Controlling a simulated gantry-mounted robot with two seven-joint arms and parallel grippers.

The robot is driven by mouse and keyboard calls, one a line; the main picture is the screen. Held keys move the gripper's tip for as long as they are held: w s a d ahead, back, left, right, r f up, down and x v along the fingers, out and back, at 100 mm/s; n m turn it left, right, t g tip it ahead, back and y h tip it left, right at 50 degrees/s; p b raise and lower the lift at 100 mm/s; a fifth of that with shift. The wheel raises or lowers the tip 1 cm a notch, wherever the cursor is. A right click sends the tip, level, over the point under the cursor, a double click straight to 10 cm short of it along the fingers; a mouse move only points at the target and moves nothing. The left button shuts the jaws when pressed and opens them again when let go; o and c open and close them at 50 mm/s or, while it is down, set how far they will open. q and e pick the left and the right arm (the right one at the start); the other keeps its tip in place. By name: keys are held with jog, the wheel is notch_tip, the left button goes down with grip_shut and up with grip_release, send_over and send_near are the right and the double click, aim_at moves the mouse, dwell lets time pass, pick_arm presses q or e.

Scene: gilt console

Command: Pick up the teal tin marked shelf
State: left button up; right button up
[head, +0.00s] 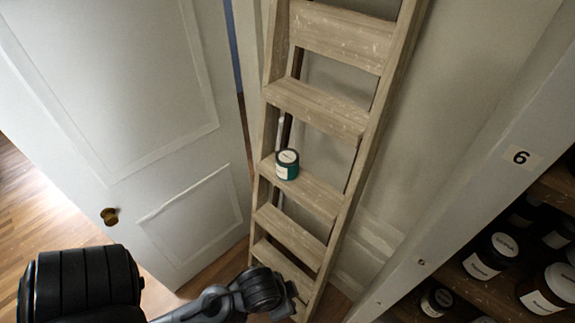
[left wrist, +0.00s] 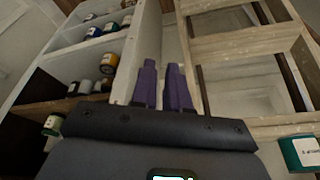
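The teal tin (head: 287,169) has a dark lid and a white label, and stands upright on a step of the wooden ladder (head: 330,195). Its label writing is too small to read in the head view. In the left wrist view, a teal tin with a white label (left wrist: 302,152) shows at the lower right edge, cut off by the frame. My left gripper (left wrist: 163,85) has two purple fingers with a narrow gap between them and nothing held. It is apart from the tin. In the head view my left arm reaches in low, below the tin. My right gripper is not in view.
A white door (head: 140,110) with a brass knob (head: 110,216) stands left of the ladder. At right, a shelf unit (head: 470,165) marked 6 holds several dark jars with white labels. Its shelves also show at left in the left wrist view.

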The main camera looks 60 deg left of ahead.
pick_arm(q)
jog(key=o, duration=1.5)
jog(key=shift+a+f, duration=0.1)
